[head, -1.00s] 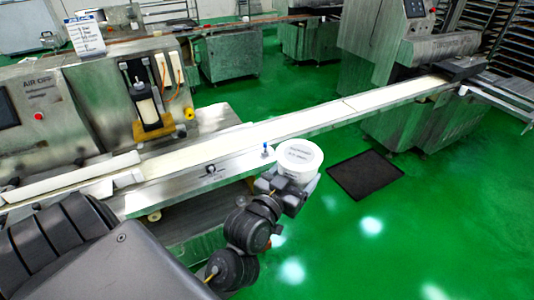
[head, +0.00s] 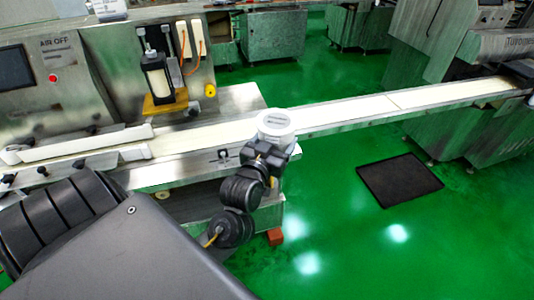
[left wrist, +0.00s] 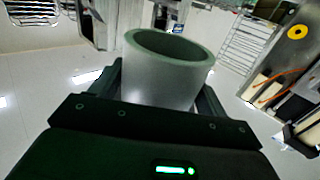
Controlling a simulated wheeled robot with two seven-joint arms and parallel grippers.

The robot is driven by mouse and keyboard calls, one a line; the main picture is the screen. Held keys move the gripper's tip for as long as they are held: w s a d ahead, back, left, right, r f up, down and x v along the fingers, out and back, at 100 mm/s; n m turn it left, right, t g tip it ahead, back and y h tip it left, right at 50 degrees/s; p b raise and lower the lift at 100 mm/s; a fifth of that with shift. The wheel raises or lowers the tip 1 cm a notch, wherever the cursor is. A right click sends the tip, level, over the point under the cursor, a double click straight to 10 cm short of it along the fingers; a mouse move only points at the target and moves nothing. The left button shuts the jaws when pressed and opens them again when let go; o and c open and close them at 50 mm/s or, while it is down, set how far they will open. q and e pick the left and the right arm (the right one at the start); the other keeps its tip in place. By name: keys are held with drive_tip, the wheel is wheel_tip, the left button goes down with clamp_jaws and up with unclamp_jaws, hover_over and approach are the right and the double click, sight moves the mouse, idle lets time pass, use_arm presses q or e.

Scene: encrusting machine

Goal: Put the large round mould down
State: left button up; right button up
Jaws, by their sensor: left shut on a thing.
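My right gripper is not in view.
The cream conveyor belt (head: 350,111) runs from the encrusting machine (head: 110,60) at left to another machine (head: 470,140) at right. A metal ledge (head: 190,168) lies in front of the belt. A black mat (head: 400,180) and a small red-brown block (head: 275,237) are at floor level.

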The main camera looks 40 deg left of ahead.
use_arm(q)
drive_tip(key=a+f+n+y+b, duration=0.1)
drive_tip(key=a+f+y+b, duration=0.1)
drive_tip(key=a+f, duration=0.3)
drive_tip(key=shift+n+g, duration=0.3)
drive_tip(key=shift+g, duration=0.1)
drive_tip(key=w+a+f, duration=0.2)
drive_tip(key=w, duration=0.2)
drive_tip(key=w+a+f, duration=0.2)
drive_tip(key=w+f, duration=0.1)
drive_tip(key=w+a+f, duration=0.2)
drive_tip(key=w+a, duration=0.1)
drive_tip(key=w, duration=0.1)
drive_tip(key=shift+w+a+f+p, duration=0.1)
drive_tip(key=shift+w+f+p, duration=0.2)
drive_tip(key=shift+w+a+f, duration=0.1)
drive_tip(key=shift+w+f, duration=0.15)
drive_tip(key=shift+f, duration=0.1)
wheel_tip(320, 180, down, 2)
drive_tip(key=shift+w+f, duration=0.1)
drive_tip(key=shift+f, duration=0.55)
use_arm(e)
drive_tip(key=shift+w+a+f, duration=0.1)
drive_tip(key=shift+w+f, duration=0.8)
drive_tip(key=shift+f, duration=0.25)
